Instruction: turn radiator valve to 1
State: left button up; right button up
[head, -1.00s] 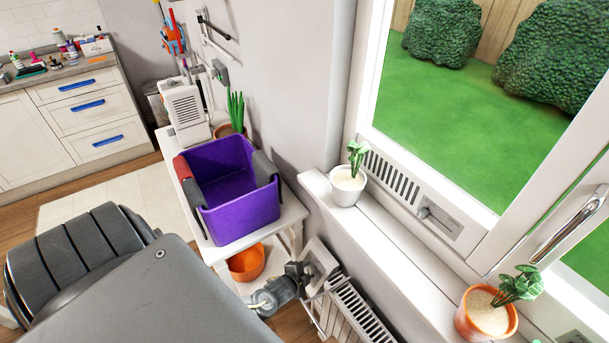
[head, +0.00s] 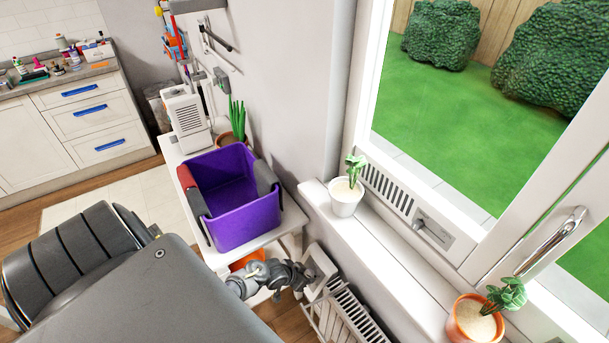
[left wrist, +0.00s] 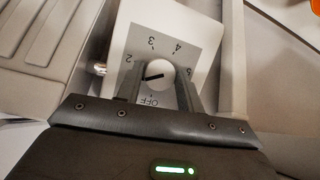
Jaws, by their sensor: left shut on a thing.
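The radiator valve shows in the left wrist view as a white round knob (left wrist: 159,75) on a grey dial plate (left wrist: 182,33). The dial carries OFF, 2, 3, 4 and a further number at right. The knob's black mark points left, between 2 and OFF; a finger covers the dial there, so no figure shows at that spot. My left gripper (left wrist: 158,90) is shut on the knob, one finger on each side. In the head view my left gripper (head: 301,278) is at the white valve box (head: 319,261), above the radiator's end. My right gripper is not in view.
The radiator (head: 350,315) runs under the windowsill (head: 385,255), which holds two potted plants. A white table (head: 290,215) with a purple bin (head: 240,205) stands left of the valve. An orange bucket (head: 247,259) is partly hidden below, close to my arm.

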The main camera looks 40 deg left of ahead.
pick_arm(q)
jog(key=shift+w+r+n+h, duration=0.15)
jog(key=shift+n+h, duration=0.3)
jog(key=shift+n, duration=0.45)
jog(key=shift+w+n+h, duration=0.1)
jog(key=shift+n+h, duration=0.35)
jog(key=shift+n, duration=0.45)
jog(key=shift+a, duration=0.1)
jog(key=o, duration=1)
jog(key=shift+s, duration=0.1)
jog(key=shift+s+a+r, duration=0.15)
jog(key=shift+s, duration=0.1)
jog(key=p+v, duration=0.1)
jog(key=v, duration=0.9)
jog(key=shift+w+r+p, duration=0.2)
jog(key=shift+p, duration=0.2)
